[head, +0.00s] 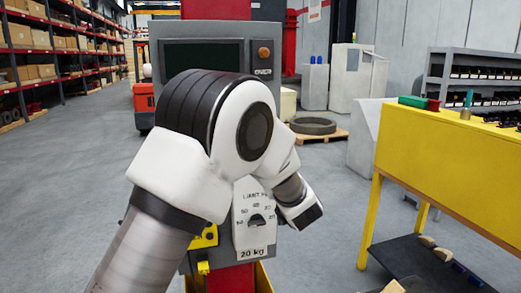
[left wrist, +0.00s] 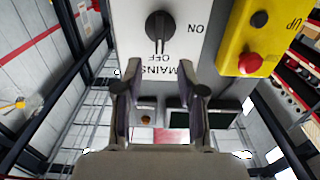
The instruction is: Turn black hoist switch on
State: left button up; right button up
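In the left wrist view, a black rotary switch (left wrist: 159,25) sits on a white plate (left wrist: 195,60). The plate reads ON, OFF and MAINS, upside down. The switch's handle points toward the OFF label. My left gripper (left wrist: 163,90) is open and empty, with its two fingers apart in front of the plate and short of the switch. In the head view my left arm stands in front of the grey control cabinet (head: 167,50) and hides the switch and the gripper. My right gripper is in neither view.
A yellow box (left wrist: 262,35) with a red button (left wrist: 250,63) and a black UP button is beside the switch plate. A limit dial plate marked 20 kg (head: 246,241) is on the cabinet front. A yellow workbench (head: 440,150) stands at right. Open floor lies left.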

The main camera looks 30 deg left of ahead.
pick_arm(q)
jog(key=p+x, duration=0.2)
jog(key=x, duration=0.5)
jog(key=shift+w+a, duration=0.15)
jog(key=shift+a, duration=0.25)
jog(key=shift+w+f, duration=0.1)
jog(key=shift+w, duration=0.1)
grip_shut()
